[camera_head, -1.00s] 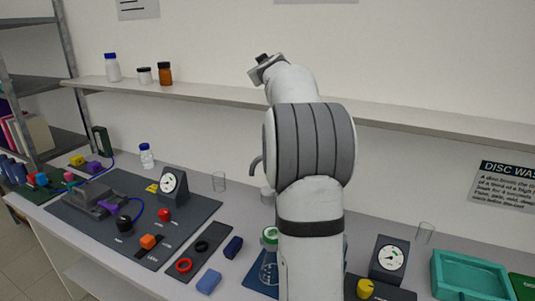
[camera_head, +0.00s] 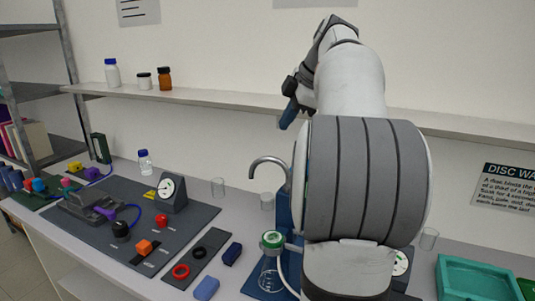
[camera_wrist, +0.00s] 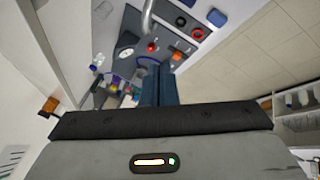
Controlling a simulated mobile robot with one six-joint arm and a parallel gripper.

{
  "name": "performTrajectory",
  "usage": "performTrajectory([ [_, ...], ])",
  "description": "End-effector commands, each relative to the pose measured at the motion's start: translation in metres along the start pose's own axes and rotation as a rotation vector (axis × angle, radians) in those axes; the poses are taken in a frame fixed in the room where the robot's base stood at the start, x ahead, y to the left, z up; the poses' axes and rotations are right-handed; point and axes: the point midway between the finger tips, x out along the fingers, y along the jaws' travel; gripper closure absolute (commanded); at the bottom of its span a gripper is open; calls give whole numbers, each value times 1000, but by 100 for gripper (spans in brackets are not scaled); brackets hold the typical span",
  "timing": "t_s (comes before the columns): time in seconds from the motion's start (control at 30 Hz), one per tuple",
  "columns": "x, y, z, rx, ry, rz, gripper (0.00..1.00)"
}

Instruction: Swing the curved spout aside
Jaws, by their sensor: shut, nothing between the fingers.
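The curved spout (camera_head: 270,161) is a grey metal hook rising behind my arm and bending over to the left. Its base is partly hidden by my arm, beside a blue upright part (camera_head: 284,212). In the wrist view the spout (camera_wrist: 148,17) shows at the top edge, beyond the fingertips. My gripper (camera_head: 288,114) is up in front of the shelf, above the spout and apart from it. Its blue fingers (camera_wrist: 158,72) are together and empty in the wrist view.
A flask with a green cap (camera_head: 272,242) stands below the spout, with a tube nearby. A dark panel (camera_head: 100,225) with a gauge (camera_head: 172,189) lies left. A teal tray (camera_head: 475,278) is at right. The wall shelf (camera_head: 215,98) runs behind my gripper.

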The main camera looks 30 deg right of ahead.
Motion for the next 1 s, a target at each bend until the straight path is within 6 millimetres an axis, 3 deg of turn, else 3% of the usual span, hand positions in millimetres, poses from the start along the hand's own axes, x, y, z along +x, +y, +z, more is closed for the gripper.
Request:
performTrajectory([
  [0.13, 1, -8, 1, -6, -3, -30, 100],
  [0.27, 16, -9, 1, -7, -2, -33, 100],
  [0.67, 98, -11, 0, -5, -2, -32, 100],
  [0.8, 113, 6, 4, -5, -3, -32, 100],
  [1.0, 125, 15, 7, -6, -3, -29, 100],
])
